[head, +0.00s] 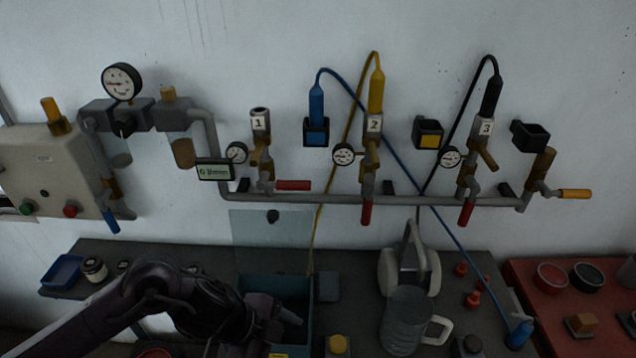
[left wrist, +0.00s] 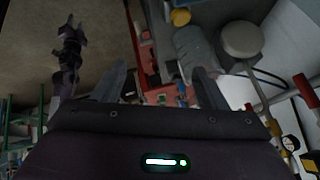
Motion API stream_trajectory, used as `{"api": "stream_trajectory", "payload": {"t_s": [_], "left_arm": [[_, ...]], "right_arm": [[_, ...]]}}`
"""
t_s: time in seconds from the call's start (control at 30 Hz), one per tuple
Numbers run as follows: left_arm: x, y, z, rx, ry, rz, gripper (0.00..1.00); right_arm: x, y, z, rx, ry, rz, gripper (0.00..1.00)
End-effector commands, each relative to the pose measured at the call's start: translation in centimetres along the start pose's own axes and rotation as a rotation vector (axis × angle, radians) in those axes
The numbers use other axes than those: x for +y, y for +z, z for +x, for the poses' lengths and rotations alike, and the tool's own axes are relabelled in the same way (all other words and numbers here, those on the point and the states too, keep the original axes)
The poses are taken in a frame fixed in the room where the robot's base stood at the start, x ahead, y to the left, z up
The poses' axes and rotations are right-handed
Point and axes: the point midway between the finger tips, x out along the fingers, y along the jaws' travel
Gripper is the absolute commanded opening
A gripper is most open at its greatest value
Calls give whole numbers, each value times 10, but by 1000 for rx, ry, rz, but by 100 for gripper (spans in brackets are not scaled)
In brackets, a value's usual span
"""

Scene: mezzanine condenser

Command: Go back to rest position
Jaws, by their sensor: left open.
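My left arm comes in from the lower left in the head view. Its gripper (head: 278,325) is over the front of the bench, in front of a teal bin (head: 275,285). In the left wrist view the two fingers of my left gripper (left wrist: 160,85) stand wide apart, with nothing held between them. A dark jointed arm, which looks like my right arm, stands at the left of the left wrist view; the state of its gripper is not clear. My right arm does not show in the head view.
A grey pipe manifold (head: 340,199) with gauges and valves runs along the wall. A clear jug (head: 405,320) stands on the dark bench, right of my left gripper. A red table (head: 550,320) holds small dishes at the right. A control box (head: 45,170) hangs at left.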

Motion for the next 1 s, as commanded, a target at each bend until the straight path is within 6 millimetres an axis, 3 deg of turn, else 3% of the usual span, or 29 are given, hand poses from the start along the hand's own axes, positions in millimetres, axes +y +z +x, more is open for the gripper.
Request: {"api": "stream_trajectory", "payload": {"t_s": [0.13, 0.3, 0.37, 0.47, 0.57, 0.7, 0.8, 1.0], "left_arm": [[-16, -38, 12, 65, -152, -35, 66], [-46, -68, 3, 100, -402, -222, 66], [-54, -64, -7, 82, -490, -347, 66], [-56, -36, -26, 9, -591, -593, 66], [-38, 1, -40, -90, -626, -831, 66], [2, 44, -52, -219, -608, -1099, 66], [34, 67, -59, -302, -572, -1259, 66], [97, 94, -69, -434, -478, -1514, 66]], "right_arm": [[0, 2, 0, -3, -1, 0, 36], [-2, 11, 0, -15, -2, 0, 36], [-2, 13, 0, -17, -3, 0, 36], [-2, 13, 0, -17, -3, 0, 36], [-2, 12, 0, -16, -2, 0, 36], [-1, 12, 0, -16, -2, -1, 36], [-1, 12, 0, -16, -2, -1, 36], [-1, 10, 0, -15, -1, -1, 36]]}}
